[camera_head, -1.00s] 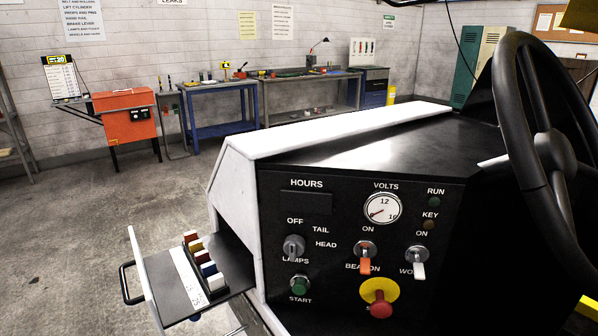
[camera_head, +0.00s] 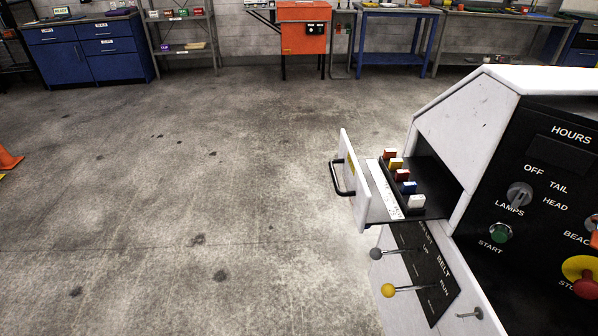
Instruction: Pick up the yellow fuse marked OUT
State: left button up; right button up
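A row of small coloured fuses stands in the open fuse drawer at the side of the loader's console. The yellow fuse (camera_head: 396,163) is second from the far end, between a red fuse (camera_head: 390,154) and another red fuse (camera_head: 402,175). A blue fuse (camera_head: 409,187) and a white fuse (camera_head: 416,202) stand nearer. A white strip (camera_head: 382,190) with small writing runs beside the row; I cannot read it, nor any OUT mark. The drawer front (camera_head: 355,178) carries a black handle (camera_head: 341,178). Neither of my grippers shows.
The black console panel (camera_head: 550,200) fills the right side, with lamp and start knobs. A grey-knobbed lever (camera_head: 376,254) and a yellow-knobbed lever (camera_head: 388,290) stick out below the drawer. The floor left of the drawer is clear. An orange cone (camera_head: 8,158) stands far left.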

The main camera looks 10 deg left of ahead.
aim_at(394, 164)
jog(key=k+j+z, duration=0.1)
jog(key=j+z, duration=0.15)
jog(key=j, duration=0.2)
jog(key=k+j+z, duration=0.25)
jog(key=j, duration=0.2)
jog(key=k+j+z, duration=0.25)
jog(key=j, duration=0.2)
jog(key=k+j+z, duration=0.1)
jog(key=j+z, duration=0.15)
jog(key=j, duration=0.15)
jog(key=i+l, duration=0.1)
jog(key=i, duration=0.45)
jog(key=i+l, duration=0.1)
jog(key=i, duration=0.5)
jog(key=i+l, duration=0.15)
jog(key=i, duration=0.4)
